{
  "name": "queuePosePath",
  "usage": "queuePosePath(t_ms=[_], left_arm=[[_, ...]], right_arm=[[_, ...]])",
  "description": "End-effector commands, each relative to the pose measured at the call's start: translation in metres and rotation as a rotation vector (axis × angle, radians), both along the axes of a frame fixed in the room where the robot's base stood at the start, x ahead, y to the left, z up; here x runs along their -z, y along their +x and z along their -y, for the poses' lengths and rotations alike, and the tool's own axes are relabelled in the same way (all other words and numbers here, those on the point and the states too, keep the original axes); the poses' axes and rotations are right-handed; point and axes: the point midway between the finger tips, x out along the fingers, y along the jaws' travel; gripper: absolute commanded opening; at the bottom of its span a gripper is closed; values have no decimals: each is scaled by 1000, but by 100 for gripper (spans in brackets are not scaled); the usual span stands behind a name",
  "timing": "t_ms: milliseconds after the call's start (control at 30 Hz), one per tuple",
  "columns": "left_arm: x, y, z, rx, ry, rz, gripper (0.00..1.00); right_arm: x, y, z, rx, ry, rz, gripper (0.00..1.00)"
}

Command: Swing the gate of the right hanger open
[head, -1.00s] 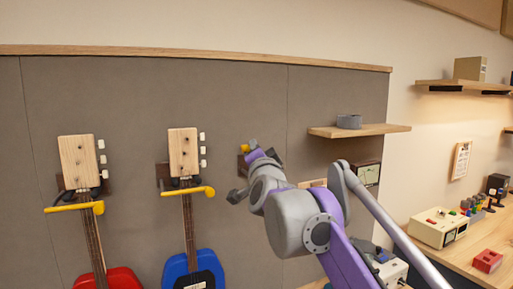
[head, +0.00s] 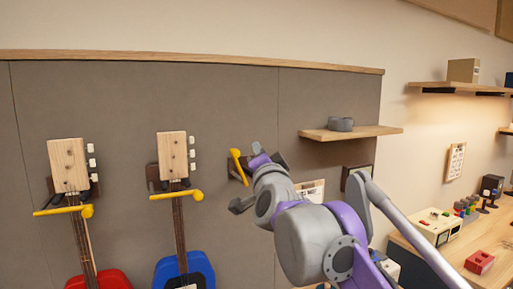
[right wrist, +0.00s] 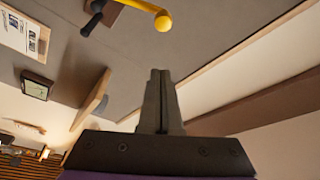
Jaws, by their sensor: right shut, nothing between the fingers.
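The right hanger (head: 234,169) is a brown bracket on the grey panel, with no guitar in it. Its yellow gate (head: 240,166) slants steeply down to the right, not across the front like the other two gates. In the right wrist view the gate (right wrist: 140,5) ends in a yellow ball (right wrist: 163,22) above my fingertips, seemingly apart from them. A dark peg (right wrist: 92,25) shows beside it. My right gripper (right wrist: 160,72) is shut and empty. In the head view my wrist is just right of the gate and largely hides the fingers. My left gripper is out of view.
A red guitar (head: 100,280) and a blue guitar (head: 185,268) hang to the left, with yellow gates (head: 62,211) and (head: 176,195) level across their necks. A wooden shelf (head: 350,133) juts out right of my wrist. A workbench (head: 425,250) stands at right.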

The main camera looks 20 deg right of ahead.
Motion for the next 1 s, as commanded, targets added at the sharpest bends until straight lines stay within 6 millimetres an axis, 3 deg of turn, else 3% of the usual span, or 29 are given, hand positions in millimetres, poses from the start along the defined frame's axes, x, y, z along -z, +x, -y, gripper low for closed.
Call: queuePosePath(t_ms=[100, 300, 833, 933, 1000], left_arm=[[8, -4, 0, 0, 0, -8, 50], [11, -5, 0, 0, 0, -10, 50], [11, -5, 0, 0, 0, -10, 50], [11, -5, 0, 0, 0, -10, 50], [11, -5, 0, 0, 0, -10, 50]], right_arm=[[7, -20, -4, -1, -1, -2, 0], [7, -36, -7, 0, 1, -1, 0], [8, -37, -8, -1, -2, -2, 0], [22, -38, -13, -21, -29, -39, 0], [49, -39, -22, -55, -72, -100, 0]])
